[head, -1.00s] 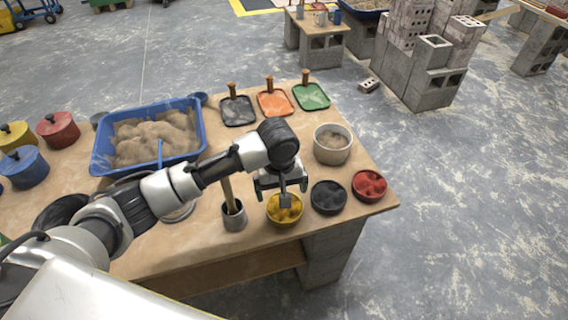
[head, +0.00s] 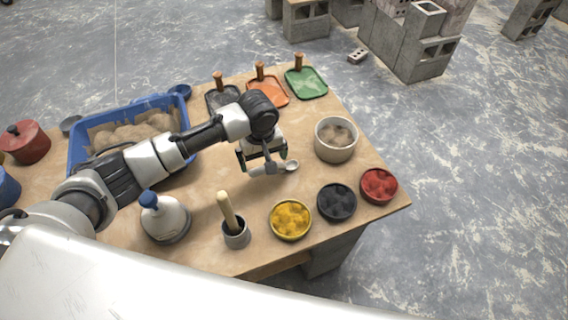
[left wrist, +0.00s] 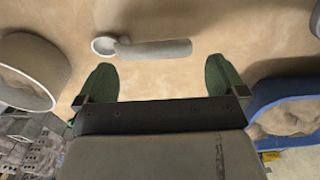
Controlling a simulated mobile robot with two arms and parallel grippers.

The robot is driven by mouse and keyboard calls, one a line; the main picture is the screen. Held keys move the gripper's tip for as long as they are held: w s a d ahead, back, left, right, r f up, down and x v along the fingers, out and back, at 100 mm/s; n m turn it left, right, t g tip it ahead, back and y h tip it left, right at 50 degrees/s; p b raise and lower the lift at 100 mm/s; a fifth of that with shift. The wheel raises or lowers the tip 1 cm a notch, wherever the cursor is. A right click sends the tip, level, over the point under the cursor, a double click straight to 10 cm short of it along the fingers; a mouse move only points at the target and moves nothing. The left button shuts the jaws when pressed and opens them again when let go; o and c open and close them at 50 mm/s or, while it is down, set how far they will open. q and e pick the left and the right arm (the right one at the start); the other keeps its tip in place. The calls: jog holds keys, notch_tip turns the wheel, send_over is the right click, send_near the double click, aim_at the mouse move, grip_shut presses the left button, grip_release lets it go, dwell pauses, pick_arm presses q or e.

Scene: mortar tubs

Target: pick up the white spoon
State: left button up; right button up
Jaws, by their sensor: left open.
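The white spoon (head: 291,165) lies on the wooden table, its handle partly hidden by my left gripper in the head view. In the left wrist view the whole spoon (left wrist: 150,49) shows, bowl to the left and handle to the right, just beyond the fingertips. My left gripper (head: 263,163) is over the table by the spoon. In the left wrist view its two green-padded fingers (left wrist: 158,78) are apart with nothing between them. My right gripper is not in view.
Bowls of yellow (head: 290,219), black (head: 337,202) and red (head: 379,185) powder line the front right. A pale tub (head: 336,139) stands right of the spoon. A grey cup with a pestle (head: 236,235) and blue-topped jar (head: 166,219) stand in front. A blue tray (head: 76,151) is left.

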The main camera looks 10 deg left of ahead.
aim_at(263, 167)
pick_arm(q)
jog(key=shift+s+f, duration=0.1)
jog(key=shift+f, duration=0.35)
jog(key=shift+w+a+f+p, duration=0.1)
jog(key=shift+w+f+p, duration=0.1)
jog(key=shift+f, duration=1.25)
jog(key=shift+w+a+f+p, duration=0.1)
jog(key=shift+f+p, duration=0.1)
jog(key=shift+f, duration=1.25)
jog(key=c, duration=1.2)
jog(key=shift+o, duration=0.2)
